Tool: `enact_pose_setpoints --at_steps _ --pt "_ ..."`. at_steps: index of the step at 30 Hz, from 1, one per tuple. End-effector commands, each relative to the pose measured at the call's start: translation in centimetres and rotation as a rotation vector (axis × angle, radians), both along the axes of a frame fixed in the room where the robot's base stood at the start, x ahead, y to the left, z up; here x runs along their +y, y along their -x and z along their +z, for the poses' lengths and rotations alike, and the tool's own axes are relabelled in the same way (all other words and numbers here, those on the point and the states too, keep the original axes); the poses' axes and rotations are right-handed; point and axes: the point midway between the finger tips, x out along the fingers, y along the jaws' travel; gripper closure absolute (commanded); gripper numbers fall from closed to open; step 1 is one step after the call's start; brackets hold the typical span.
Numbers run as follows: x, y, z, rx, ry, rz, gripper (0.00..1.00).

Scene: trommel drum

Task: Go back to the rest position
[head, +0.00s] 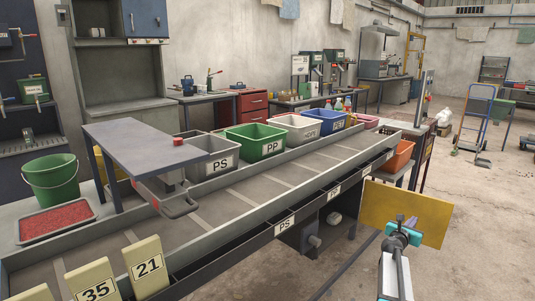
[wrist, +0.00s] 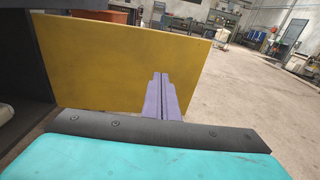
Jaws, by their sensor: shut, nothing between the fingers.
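My gripper (head: 409,222) is at the lower right of the head view, at the end of my arm, in front of a yellow panel (head: 378,207). In the wrist view its two purple fingers (wrist: 160,97) lie side by side with nothing between them. The yellow panel (wrist: 95,62) fills much of the wrist view behind the fingers. I cannot tell whether the fingers touch it.
A long grey conveyor trough (head: 235,205) runs across the head view, with labelled bins such as the green PP bin (head: 262,147) along its far side. A grey table (head: 130,135) and green bucket (head: 52,185) are left. Open concrete floor (head: 480,220) lies right.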

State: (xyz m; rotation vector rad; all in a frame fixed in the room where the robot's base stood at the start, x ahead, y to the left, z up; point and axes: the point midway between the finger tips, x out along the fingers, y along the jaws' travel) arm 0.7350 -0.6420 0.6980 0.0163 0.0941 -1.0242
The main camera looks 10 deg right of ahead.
Motion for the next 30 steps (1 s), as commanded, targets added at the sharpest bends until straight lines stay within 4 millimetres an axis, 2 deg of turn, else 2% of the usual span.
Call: enact_pose_setpoints --at_steps 1,6,10,14,17,23,26,30 --pt "2.3 -1.2 -0.7 0.013 -0.016 0.027 1.0" --pt "9.2 -3.8 -5.0 0.036 -0.096 0.09 1.0" --pt "14.7 -4.6 -8.4 0.046 -0.174 0.119 1.0" --pt "20.1 -4.4 -12.0 0.041 -0.276 0.122 1.0" --pt "24.2 -3.5 -14.7 0.03 -0.365 0.108 1.0" --pt "32.0 0.0 -20.1 -0.001 -0.563 0.032 1.0" --pt "35.5 2.5 -22.5 -0.019 -0.664 -0.029 1.0" --pt "40.1 6.8 -25.7 -0.046 -0.802 -0.144 1.0"
